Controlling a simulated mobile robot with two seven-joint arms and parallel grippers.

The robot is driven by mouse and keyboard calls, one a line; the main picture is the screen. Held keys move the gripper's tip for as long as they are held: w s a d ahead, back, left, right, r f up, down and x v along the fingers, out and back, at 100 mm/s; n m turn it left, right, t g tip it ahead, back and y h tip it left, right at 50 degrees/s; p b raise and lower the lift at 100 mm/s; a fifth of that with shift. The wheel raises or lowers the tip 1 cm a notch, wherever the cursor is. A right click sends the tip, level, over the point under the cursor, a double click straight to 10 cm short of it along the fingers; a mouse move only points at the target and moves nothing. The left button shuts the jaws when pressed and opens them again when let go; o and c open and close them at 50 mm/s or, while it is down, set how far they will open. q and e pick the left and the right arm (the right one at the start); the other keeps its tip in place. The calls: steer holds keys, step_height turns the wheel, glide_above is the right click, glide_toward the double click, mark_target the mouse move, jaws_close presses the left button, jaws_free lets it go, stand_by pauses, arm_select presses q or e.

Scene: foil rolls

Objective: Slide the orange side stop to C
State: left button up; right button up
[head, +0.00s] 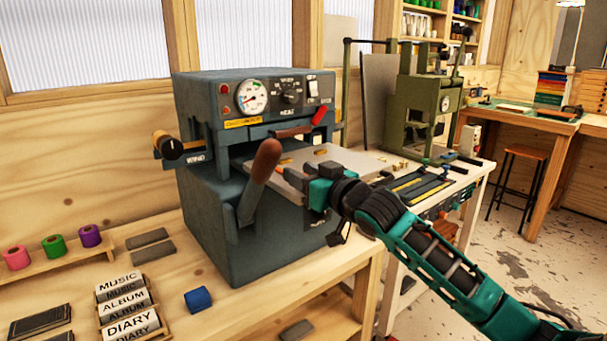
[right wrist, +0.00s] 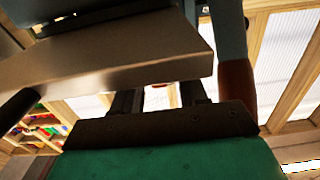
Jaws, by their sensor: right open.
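A small orange piece (head: 286,161), which looks like the side stop, sits at the left of the grey plate (head: 335,157) that juts from the blue-grey machine. Any C mark is too small to read. My right gripper (head: 308,178) is at the plate's front edge, close to the orange piece; I cannot tell if they touch. In the right wrist view its two dark fingers (right wrist: 160,98) stand apart with nothing seen between them, below the plate's underside (right wrist: 120,60). The orange piece is hidden there. My left gripper is not in view.
A blue block (head: 198,299) and coloured foil rolls (head: 54,245) are on the bench. A green press (head: 425,105) stands behind.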

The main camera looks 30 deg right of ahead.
jaws_close()
stand_by(0.4)
